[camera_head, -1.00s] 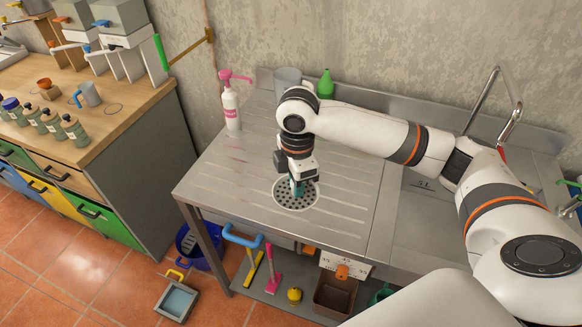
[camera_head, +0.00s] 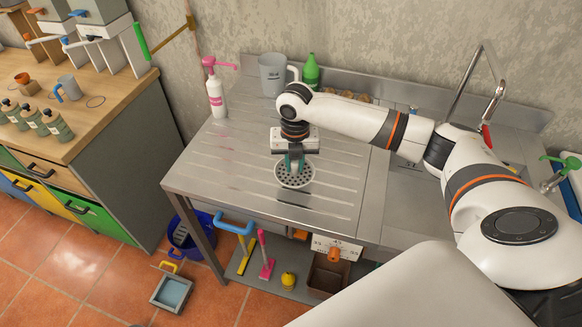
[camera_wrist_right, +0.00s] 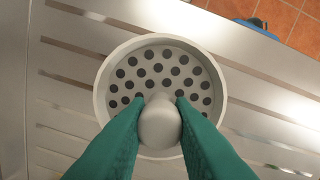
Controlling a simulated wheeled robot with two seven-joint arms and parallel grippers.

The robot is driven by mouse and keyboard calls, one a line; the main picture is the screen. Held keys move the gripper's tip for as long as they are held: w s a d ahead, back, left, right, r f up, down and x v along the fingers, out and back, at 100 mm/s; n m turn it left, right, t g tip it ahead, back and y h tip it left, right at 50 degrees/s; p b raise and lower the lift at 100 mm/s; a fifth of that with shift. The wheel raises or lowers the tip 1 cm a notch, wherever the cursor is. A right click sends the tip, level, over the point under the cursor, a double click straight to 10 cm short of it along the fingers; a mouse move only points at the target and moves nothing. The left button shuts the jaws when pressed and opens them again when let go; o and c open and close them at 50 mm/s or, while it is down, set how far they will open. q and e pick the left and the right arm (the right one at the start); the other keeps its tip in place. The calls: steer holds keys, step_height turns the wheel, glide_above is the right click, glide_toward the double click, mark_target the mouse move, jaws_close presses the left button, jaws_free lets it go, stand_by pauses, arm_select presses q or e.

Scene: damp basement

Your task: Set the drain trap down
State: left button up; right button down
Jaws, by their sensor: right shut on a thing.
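The drain trap (camera_head: 294,177) is a round, light grey strainer with dark holes and a central knob. In the head view it is at the draining board (camera_head: 235,165), below my right gripper (camera_head: 294,163). In the right wrist view the trap (camera_wrist_right: 185,62) is seen from above, its rim round and its knob between the green fingers. My right gripper is shut on that knob. The trap's underside is hidden, so I cannot tell whether it touches the metal. My left gripper is not in view.
A pink-topped pump bottle (camera_head: 216,95), a grey jug (camera_head: 273,75) and a green bottle (camera_head: 311,72) stand at the back of the board. A tap (camera_head: 490,90) rises at the right. The board left of the trap is clear.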

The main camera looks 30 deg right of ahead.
mark_target(294, 176)
step_height(294, 176, down, 5)
steer(key=shift+r+p, duration=0.2)
steer(key=shift+p, duration=0.3)
steer(key=shift+f, duration=0.35)
steer(key=c, duration=1.3)
jaws_free()
steer(key=shift+f, duration=0.1)
steer(key=shift+o, duration=0.2)
step_height(294, 176, up, 11)
steer(key=b, duration=0.2)
steer(key=shift+b, duration=0.4)
steer(key=shift+r, duration=0.65)
